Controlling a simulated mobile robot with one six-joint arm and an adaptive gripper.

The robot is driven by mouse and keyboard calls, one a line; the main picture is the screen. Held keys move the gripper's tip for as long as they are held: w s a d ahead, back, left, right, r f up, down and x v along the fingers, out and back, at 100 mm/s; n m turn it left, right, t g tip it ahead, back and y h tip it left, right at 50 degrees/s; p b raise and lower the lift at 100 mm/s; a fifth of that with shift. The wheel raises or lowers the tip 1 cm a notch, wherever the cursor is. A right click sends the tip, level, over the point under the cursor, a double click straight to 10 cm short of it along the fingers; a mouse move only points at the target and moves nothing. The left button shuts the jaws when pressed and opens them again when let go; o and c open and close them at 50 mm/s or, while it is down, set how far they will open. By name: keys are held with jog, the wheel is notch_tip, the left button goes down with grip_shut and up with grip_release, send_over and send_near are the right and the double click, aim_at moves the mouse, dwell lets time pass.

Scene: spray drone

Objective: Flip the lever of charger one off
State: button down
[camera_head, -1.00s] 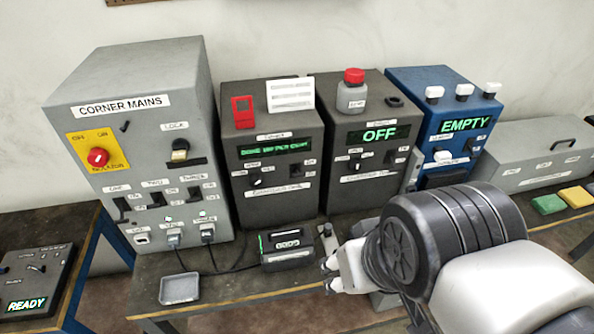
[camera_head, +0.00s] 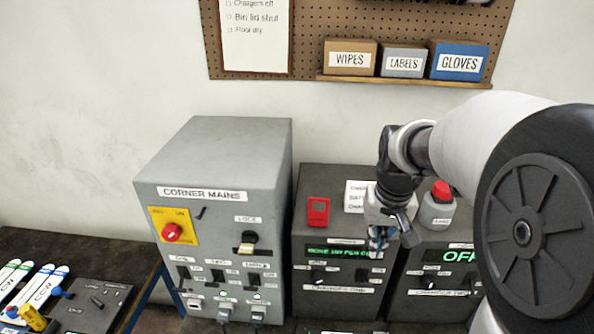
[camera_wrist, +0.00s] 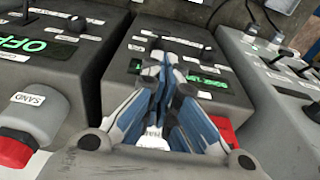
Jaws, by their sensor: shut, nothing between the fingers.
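Charger one (camera_head: 303,225) is the dark box beside the grey mains cabinet. My gripper (camera_head: 377,246) is shut and empty, in front of the charger's upper right. In the wrist view my closed fingers (camera_wrist: 160,66) point toward the charger's switch panel and cover part of the display (camera_wrist: 212,84). I cannot tell whether they touch it.
A second dark box (camera_head: 420,300) with an "OFF" display stands right, with a red-capped sand bottle (camera_head: 437,212) on top. The mains cabinet (camera_head: 215,155) stands left, with a red rotary switch (camera_head: 172,232) and lock. A red item (camera_head: 318,211) sits on charger one.

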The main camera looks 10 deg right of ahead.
aim_at(363, 280)
jog(key=shift+w+d+f, duration=0.1)
jog(key=shift+w, duration=0.2)
jog(key=shift+s, duration=0.15)
jog(key=f+b, duration=0.1)
jog(key=f, duration=0.3)
jog(key=w+f+b, duration=0.1)
jog(key=f, duration=0.4)
jog(key=w+f+b, duration=0.1)
jog(key=f, duration=0.4)
jog(key=shift+w+d, duration=0.1)
jog(key=shift+d, duration=0.15)
jog(key=shift+w, duration=0.1)
